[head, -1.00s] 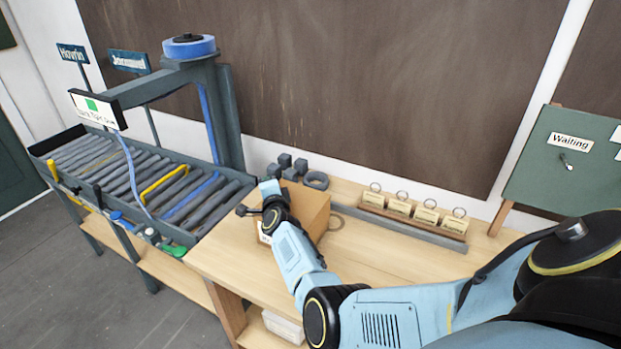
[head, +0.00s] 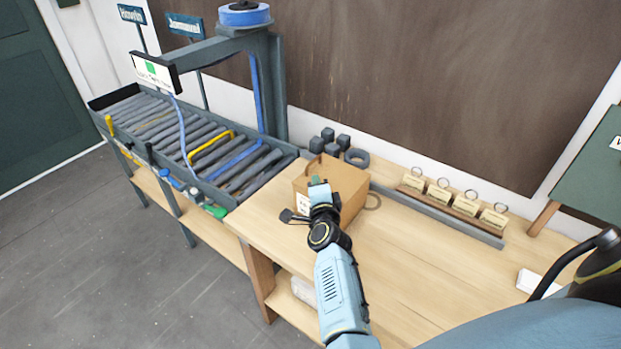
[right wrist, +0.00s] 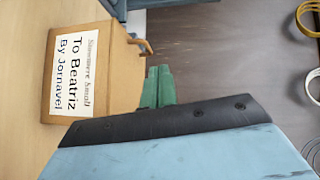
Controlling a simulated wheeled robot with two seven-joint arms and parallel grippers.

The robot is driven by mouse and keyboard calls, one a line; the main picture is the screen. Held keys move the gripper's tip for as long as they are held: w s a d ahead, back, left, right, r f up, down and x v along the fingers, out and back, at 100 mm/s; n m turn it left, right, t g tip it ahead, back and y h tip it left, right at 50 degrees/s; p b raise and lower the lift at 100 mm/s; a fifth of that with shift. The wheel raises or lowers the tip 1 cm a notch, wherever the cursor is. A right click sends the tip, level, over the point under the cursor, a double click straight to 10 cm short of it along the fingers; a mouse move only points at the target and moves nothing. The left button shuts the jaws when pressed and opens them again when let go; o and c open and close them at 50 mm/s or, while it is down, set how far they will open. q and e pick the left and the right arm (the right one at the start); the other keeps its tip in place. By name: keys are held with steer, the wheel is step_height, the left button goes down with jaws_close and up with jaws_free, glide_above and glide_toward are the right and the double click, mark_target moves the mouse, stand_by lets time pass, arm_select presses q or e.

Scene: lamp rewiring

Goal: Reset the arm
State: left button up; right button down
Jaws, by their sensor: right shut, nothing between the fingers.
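My right arm comes in from the lower right in the head view. Its gripper (head: 317,182) is shut and empty, in front of and over the brown cardboard box (head: 352,205) on the wooden bench. In the right wrist view the green fingertips (right wrist: 158,86) are together beside the box (right wrist: 122,65), with nothing between them. The box's white label (right wrist: 77,72) reads "To Beatriz" and "By Jornavel". Whether the fingers touch the box I cannot tell. The arm hides part of the box in the head view. My left gripper is not in view.
A roller conveyor (head: 165,125) with a grey frame and a blue tape roll (head: 245,14) on top stands left of the bench (head: 420,260). Dark weights (head: 328,135) and a rack of ringed tags (head: 452,200) line the back. The bench's right part is mostly clear.

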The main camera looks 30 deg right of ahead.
steer(key=shift+s, duration=0.15)
steer(key=s+a+f+n+g+y, duration=0.15)
steer(key=s+a+n+g, duration=0.25)
steer(key=s+n, duration=0.55)
steer(key=s+a+n+g+y, duration=0.35)
steer(key=s+n, duration=0.25)
steer(key=s, duration=0.6)
steer(key=s+a+f+n+g+y, duration=0.15)
steer(key=s+a+n+g, duration=0.25)
steer(key=s+n, duration=0.55)
steer(key=s+f+m+g+b, duration=0.15)
steer(key=f+b, duration=0.25)
steer(key=f, duration=1.2)
steer(key=s+f+b, duration=0.2)
steer(key=f+b, duration=0.2)
steer(key=f, duration=1.3)
steer(key=s+d+f+b, duration=0.1)
steer(key=s+f+b, duration=0.2)
steer(key=s+f, duration=0.5)
steer(key=s+d+f+g+b, duration=0.1)
steer(key=s+f+b, duration=0.3)
steer(key=s+f, duration=0.4)
step_height(320, 180, down, 6)
steer(key=shift+d+r, duration=0.25)
steer(key=shift+d, duration=0.15)
